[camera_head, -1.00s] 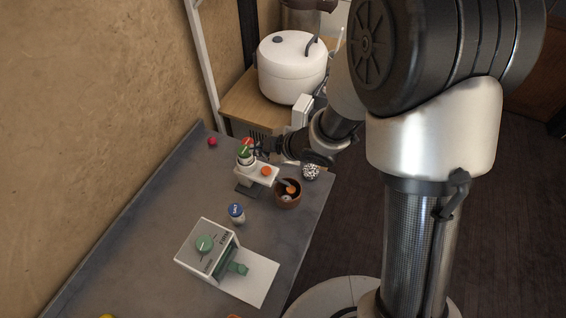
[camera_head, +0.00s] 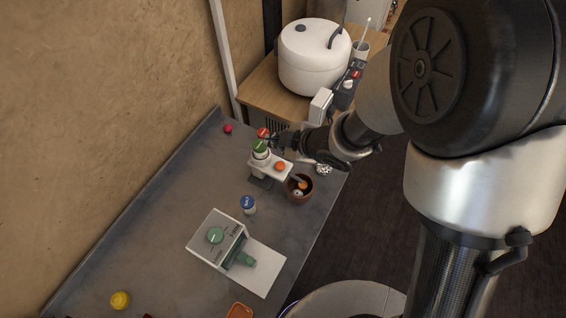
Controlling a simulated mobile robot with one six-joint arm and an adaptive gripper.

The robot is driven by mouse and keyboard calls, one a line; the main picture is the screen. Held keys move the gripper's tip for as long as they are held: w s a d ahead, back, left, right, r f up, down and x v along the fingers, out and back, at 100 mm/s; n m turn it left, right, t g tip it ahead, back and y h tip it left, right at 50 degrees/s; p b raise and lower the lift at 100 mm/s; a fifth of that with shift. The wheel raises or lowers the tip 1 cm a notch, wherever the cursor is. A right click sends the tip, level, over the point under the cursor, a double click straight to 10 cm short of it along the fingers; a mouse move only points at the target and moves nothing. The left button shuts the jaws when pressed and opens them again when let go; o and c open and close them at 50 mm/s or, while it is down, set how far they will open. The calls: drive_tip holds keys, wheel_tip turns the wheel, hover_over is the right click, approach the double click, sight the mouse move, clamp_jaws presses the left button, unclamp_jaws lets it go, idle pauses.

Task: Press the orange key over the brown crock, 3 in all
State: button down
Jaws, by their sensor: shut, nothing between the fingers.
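A small white dispenser (camera_head: 264,172) stands on the grey counter, with an orange key (camera_head: 281,166) on its top at the right end. The brown crock (camera_head: 291,194) stands beside it, just below the key in the picture; a grey handle or spout and something pale show at its mouth. A green-topped container (camera_head: 260,150) and a red-topped one (camera_head: 264,133) are at the dispenser's far left end. My gripper (camera_head: 275,140) is shut and empty behind the dispenser, close to these tops and apart from the orange key. Its tips are small and dark.
A speckled ball (camera_head: 323,169) is right of the crock. A red ball (camera_head: 228,128) and yellow item (camera_head: 120,300) lie left.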

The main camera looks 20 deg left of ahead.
sight(280, 167)
wheel_tip(280, 167, down, 9)
drive_tip(key=b, duration=0.8)
drive_tip(key=shift+r, duration=0.1)
idle(1.1)
drive_tip(key=shift+f+b, duration=0.45)
drive_tip(key=shift+f+b, duration=0.5)
drive_tip(key=shift+f, duration=0.05)
idle(0.5)
drive_tip(key=shift+r, duration=0.15)
drive_tip(key=shift+r+p, duration=0.85)
drive_tip(key=shift+p, duration=0.05)
